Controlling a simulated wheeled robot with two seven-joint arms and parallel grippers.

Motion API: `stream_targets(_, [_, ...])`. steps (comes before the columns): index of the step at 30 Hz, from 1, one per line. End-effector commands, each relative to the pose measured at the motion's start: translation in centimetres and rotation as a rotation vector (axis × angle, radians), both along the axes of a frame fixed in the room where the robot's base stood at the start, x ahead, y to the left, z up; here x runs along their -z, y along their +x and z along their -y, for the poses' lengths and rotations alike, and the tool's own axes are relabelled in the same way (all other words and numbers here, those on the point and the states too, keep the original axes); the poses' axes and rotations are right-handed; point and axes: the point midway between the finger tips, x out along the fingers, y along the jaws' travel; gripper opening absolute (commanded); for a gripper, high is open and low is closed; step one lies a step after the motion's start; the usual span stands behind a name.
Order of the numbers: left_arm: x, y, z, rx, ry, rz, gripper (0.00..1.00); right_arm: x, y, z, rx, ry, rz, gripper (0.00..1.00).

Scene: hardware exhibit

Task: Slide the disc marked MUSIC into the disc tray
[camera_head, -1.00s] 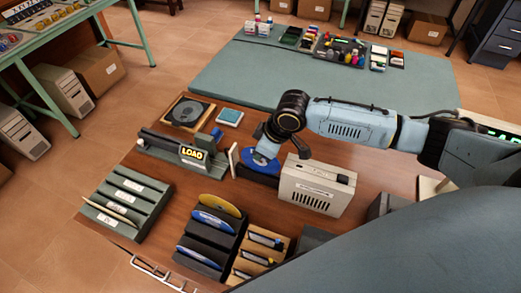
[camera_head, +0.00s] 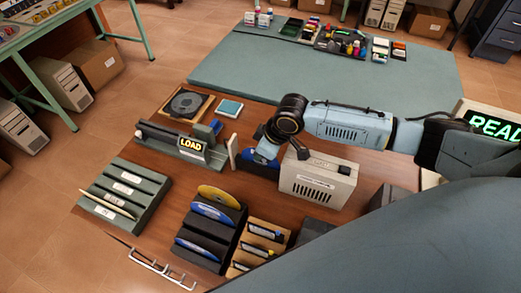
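My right gripper (camera_head: 265,146) points down just left of the beige drive box (camera_head: 318,182). A blue piece (camera_head: 267,152), probably part of a disc, shows at its fingertips, just above a dark tray-like part (camera_head: 258,167). The fingers are too small and overlapped to tell whether they grip it, and no marking is readable there. A black rack (camera_head: 230,238) in front holds a gold disc (camera_head: 219,195) and blue discs (camera_head: 212,212); their labels are not readable. My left gripper is not in view.
A LOAD device (camera_head: 168,142) stands left of the gripper, with a white upright plate (camera_head: 232,152) between. A slotted green rack (camera_head: 150,205) and a wooden cartridge holder (camera_head: 250,262) stand in front. A green mat (camera_head: 230,72) lies behind. A screen (camera_head: 492,122) reads "READ", cut off.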

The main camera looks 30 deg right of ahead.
Motion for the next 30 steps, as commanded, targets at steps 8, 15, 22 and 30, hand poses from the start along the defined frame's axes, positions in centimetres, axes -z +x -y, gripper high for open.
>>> stream_targets(8, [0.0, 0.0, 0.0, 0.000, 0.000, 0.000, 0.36, 0.0, 0.0, 0.0, 0.000, 0.001, 0.001, 0.00])
stream_targets(15, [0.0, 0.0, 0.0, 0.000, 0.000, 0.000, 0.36, 0.0, 0.0, 0.0, 0.000, 0.000, 0.000, 0.21])
stream_targets(22, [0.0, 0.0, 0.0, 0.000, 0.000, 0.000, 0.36, 0.0, 0.0, 0.0, 0.000, 0.000, 0.000, 0.27])
stream_targets(30, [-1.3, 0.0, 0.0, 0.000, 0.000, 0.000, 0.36, -1.1, 0.0, 0.0, 0.000, 0.000, 0.000, 0.27])
